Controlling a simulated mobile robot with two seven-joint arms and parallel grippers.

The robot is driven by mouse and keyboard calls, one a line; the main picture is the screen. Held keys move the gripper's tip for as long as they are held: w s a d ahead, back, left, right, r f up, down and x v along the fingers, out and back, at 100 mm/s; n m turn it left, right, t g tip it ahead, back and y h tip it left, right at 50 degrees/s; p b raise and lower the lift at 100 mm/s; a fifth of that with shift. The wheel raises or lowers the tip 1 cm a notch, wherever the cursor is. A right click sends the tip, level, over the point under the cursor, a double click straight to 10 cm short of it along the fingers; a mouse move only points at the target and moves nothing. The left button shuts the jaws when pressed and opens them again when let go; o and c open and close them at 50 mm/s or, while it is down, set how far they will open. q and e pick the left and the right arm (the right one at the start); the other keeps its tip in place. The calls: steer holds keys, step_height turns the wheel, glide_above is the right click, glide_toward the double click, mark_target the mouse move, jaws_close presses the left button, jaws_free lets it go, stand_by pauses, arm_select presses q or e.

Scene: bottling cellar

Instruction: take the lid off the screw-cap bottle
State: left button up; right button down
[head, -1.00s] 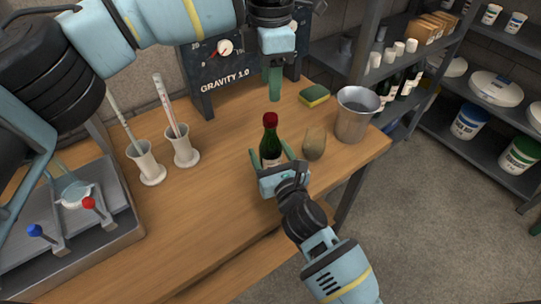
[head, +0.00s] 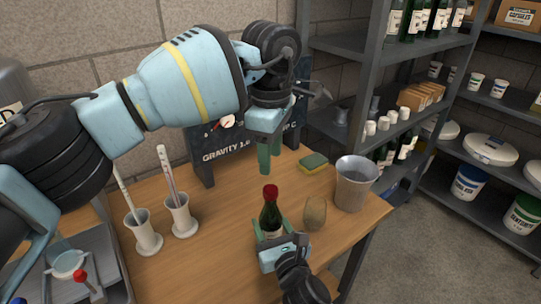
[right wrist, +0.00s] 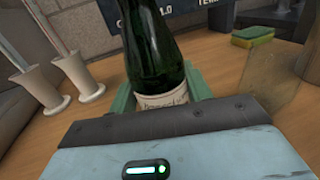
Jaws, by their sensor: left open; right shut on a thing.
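The screw-cap bottle (head: 268,217) is dark green, with a red lid (head: 270,192) on its top and a pale label. It stands upright on the wooden bench. My right gripper (head: 270,240) is shut on its lower body from the front. In the right wrist view the bottle (right wrist: 155,55) rises between the green fingers, and its lid is out of frame. My left gripper (head: 268,160) points down just above the lid, open and empty, with a small apparent gap between fingertips and lid.
Two white cylinder stands (head: 180,217) are at left. A gravity board (head: 210,165) is behind. Bench between stands and bottle is clear.

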mark_target(271, 189)
arm_select(q)
steer(key=m, duration=0.9)
steer(key=shift+m, duration=0.4)
steer(key=m, duration=0.4)
steer(key=shift+m, duration=0.4)
steer(key=m, duration=0.6)
steer(key=shift+f, duration=4.05)
